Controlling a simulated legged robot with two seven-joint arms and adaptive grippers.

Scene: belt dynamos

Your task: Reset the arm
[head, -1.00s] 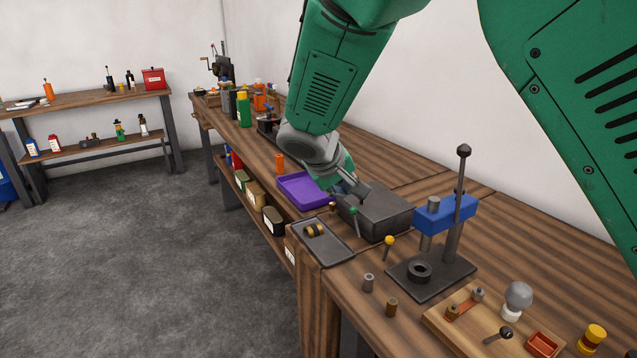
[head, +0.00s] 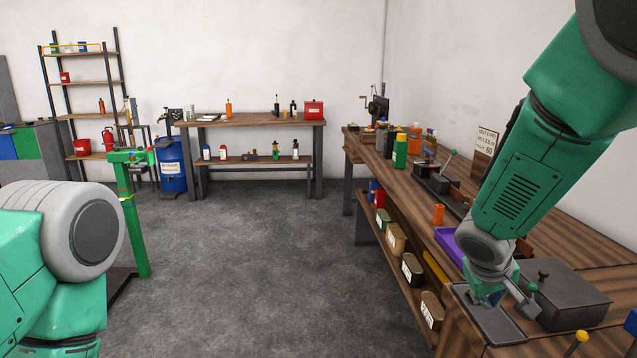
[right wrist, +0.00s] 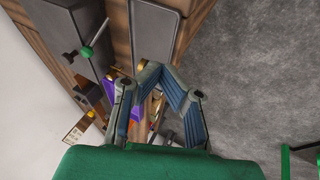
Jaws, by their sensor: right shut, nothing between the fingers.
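My right arm (head: 515,190) reaches down from the upper right in the head view. Its gripper (head: 490,299) hangs above the grey tray (head: 502,325) at the bench's front edge, left of the dark grey box (head: 565,290). In the right wrist view the fingertips (right wrist: 150,68) meet and hold nothing. A small brass-coloured piece (right wrist: 141,68) shows just beyond them; the gripper hides that spot in the head view. My left arm (head: 60,260) shows at the lower left, its gripper out of frame.
A green-knobbed lever (head: 533,287) stands beside the box. A purple tray (head: 449,244) and an orange cylinder (head: 438,214) lie further back on the bench. A green stand (head: 133,210) is near my left arm. The floor between is open.

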